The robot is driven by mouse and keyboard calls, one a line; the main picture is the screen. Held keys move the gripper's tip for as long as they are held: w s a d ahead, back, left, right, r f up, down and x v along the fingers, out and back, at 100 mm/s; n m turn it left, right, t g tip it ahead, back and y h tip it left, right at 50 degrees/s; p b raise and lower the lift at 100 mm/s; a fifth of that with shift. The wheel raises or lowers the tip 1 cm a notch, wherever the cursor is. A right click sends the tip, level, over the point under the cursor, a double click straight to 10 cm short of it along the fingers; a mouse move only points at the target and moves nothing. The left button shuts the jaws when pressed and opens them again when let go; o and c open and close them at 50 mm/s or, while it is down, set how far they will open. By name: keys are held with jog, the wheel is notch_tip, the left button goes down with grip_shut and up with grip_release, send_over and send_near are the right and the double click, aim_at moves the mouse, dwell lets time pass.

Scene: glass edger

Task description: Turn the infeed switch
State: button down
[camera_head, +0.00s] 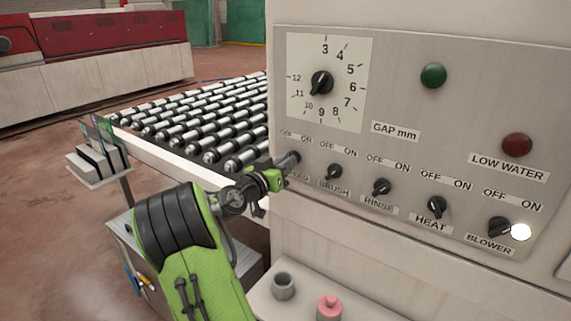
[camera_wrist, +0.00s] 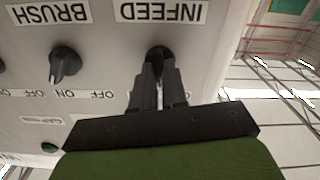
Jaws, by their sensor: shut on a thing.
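The infeed switch (camera_wrist: 159,54) is a small black knob under the INFEED label (camera_wrist: 160,12) in the wrist view, which shows the panel upside down. My gripper (camera_wrist: 160,88) has its two dark fingers closed on this knob. The fingers hide most of the knob and part of its OFF/ON marking, so its exact setting is hard to read. In the head view my gripper (camera_head: 290,161) reaches the left end of the switch row, and its fingers cover the infeed knob there.
The brush (camera_head: 334,171), rinse (camera_head: 381,187), heat (camera_head: 437,206) and blower (camera_head: 498,228) switches run to the right. A gap dial (camera_head: 321,83) sits above. A roller conveyor (camera_head: 200,120) lies left.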

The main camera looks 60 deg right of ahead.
jog(key=shift+n+p, duration=0.55)
jog(key=shift+n, duration=1.75)
jog(key=shift+f, duration=0.1)
jog(key=c, duration=1.2)
grip_release()
jog(key=shift+o, duration=0.2)
jog(key=shift+a, duration=0.1)
jog(key=w+a, duration=0.2)
jog(key=a, duration=1.3)
jog(key=shift+w+a+b, duration=0.25)
jog(key=shift+w+b, duration=0.05)
jog(key=shift+b, duration=0.15)
